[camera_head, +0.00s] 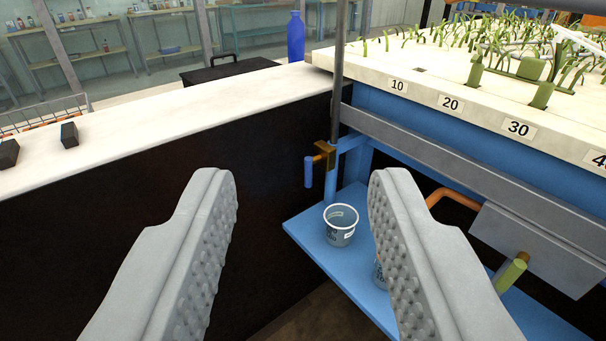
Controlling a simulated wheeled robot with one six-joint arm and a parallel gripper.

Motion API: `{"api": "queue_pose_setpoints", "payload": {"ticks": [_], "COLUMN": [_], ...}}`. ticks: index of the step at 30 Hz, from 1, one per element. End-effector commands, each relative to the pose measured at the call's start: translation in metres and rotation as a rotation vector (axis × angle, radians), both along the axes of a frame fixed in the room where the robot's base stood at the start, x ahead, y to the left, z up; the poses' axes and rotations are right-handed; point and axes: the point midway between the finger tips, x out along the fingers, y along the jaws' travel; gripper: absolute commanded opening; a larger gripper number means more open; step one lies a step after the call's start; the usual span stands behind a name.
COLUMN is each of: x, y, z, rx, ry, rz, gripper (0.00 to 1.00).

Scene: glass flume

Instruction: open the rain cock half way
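A brass cock (325,151) with a blue lever (309,172) sits on the thin upright grey pipe (338,75) at the near-left corner of the flume. Its lever hangs straight down. No label on it shows, but its pipe runs upward past the bed, which fits the rain cock. My gripper (303,190) is open and empty, its two grey studded fingers well apart. The cock appears between the fingertips in the picture, farther off and untouched.
A clear cup (341,226) stands on the blue shelf (310,238) below the cock; another is mostly hidden by the right finger. A white-topped counter (150,122) with a dark front fills the left. A blue bottle (296,38) stands behind. The planted flume bed (440,78) lies right.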

Motion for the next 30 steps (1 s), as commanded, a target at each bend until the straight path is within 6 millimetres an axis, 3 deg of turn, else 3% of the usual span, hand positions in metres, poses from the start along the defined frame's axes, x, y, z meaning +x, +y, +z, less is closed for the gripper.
{"api": "queue_pose_setpoints", "payload": {"ticks": [14, 21, 30], "x": [0.120, 0.174, 0.229], "y": [0.023, 0.033, 0.041], "z": [-0.054, -0.097, -0.160], "rx": [0.081, 0.111, 0.125], "ry": [-0.024, -0.034, -0.043], "rz": [0.028, 0.003, -0.063], "gripper": [0.40, 0.40, 0.40]}}
